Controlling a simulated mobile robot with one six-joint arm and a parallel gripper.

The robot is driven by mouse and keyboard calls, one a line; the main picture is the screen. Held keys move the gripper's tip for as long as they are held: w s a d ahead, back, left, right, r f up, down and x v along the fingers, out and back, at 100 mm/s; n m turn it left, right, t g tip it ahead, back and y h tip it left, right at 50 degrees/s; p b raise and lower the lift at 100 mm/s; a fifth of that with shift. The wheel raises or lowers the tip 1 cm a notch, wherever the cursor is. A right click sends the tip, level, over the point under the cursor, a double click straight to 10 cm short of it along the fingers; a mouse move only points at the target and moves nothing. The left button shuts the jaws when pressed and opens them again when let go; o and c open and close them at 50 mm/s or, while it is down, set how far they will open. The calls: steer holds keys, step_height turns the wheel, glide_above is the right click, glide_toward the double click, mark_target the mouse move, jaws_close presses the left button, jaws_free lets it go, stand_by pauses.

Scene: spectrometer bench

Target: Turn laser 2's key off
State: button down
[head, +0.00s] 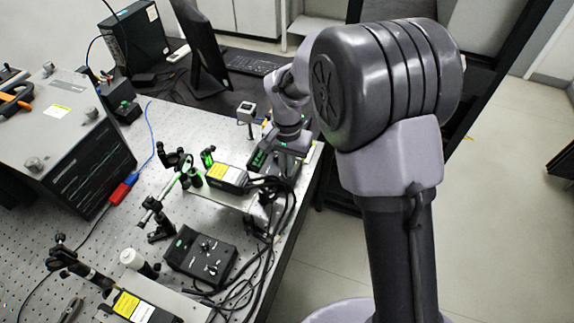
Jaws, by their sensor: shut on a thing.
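My gripper (285,154) is at the end of my arm, low over a dark control box (262,157) with green lit marks at the bench's right edge. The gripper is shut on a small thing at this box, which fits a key. My wrist and the box's edge hide the fingertips and the key, so I cannot see which way the key is turned. A second black control box (200,257) with small knobs stands nearer on the bench, apart from my gripper. No label reading laser 2 is legible.
A laser head with a yellow label (229,174) and black cables (285,205) lie close to the left of and below my gripper. Optic mounts (160,230) and a large grey instrument (72,135) stand further left. A monitor (200,52) stands behind.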

steer(key=shift+r+n+p, duration=0.1)
steer(key=shift+n+p, duration=0.2)
steer(key=n+p, duration=0.2)
steer(key=n, duration=0.2)
steer(key=shift+r, duration=0.1)
steer(key=n+p, duration=0.3)
steer(key=n, duration=0.3)
steer(key=n+p, duration=0.1)
steer(key=n, duration=0.2)
steer(key=shift+n+p, duration=1)
steer(key=shift+n, duration=1.3)
steer(key=c, duration=1.6)
jaws_free()
